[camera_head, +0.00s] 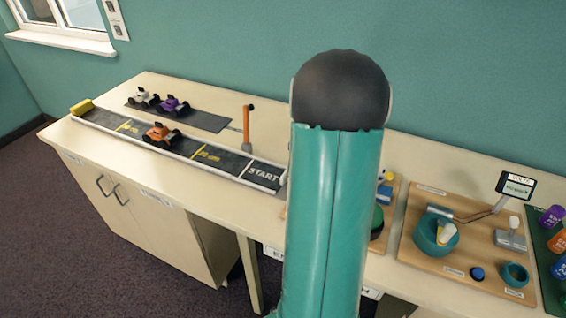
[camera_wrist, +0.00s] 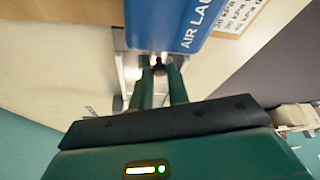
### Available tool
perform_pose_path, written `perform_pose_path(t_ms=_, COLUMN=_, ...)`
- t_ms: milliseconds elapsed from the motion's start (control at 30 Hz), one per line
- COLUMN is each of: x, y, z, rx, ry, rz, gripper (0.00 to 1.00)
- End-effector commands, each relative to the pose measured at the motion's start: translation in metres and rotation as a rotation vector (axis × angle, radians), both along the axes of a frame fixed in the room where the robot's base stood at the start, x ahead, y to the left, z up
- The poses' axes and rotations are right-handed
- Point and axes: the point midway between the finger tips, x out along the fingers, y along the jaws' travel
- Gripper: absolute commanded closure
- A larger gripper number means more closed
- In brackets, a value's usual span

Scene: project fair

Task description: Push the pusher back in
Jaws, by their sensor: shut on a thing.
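In the wrist view, a blue box (camera_wrist: 172,22) lettered "AIR LAU…" is at the top, cut off by the frame edge. A small dark knob (camera_wrist: 159,65), which looks like the pusher's end, shows just below the box on a pale metal base (camera_wrist: 128,68). My gripper (camera_wrist: 160,72) has its two green fingers shut on this knob, close to the box. How far the pusher stands out cannot be told. In the head view my arm hides the gripper and the blue box.
In the head view, a toy car track (camera_head: 188,145) with an orange car (camera_head: 161,133) lies on the long table at left. A label card (camera_wrist: 232,14) lies beside the box.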

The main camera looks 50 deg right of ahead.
Motion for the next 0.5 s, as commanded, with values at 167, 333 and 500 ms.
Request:
perform_pose_path(t_ms=167, x=-0.0046, y=-0.0017, z=0.0008, rx=-0.001, ry=0.002, rz=0.000, gripper=1.00)
perform_pose_path(t_ms=333, x=-0.0055, y=-0.0021, z=0.0006, rx=-0.002, ry=0.003, rz=-0.001, gripper=0.73)
perform_pose_path(t_ms=500, x=-0.0047, y=-0.0016, z=0.0005, rx=-0.001, ry=0.002, rz=0.000, gripper=0.61)
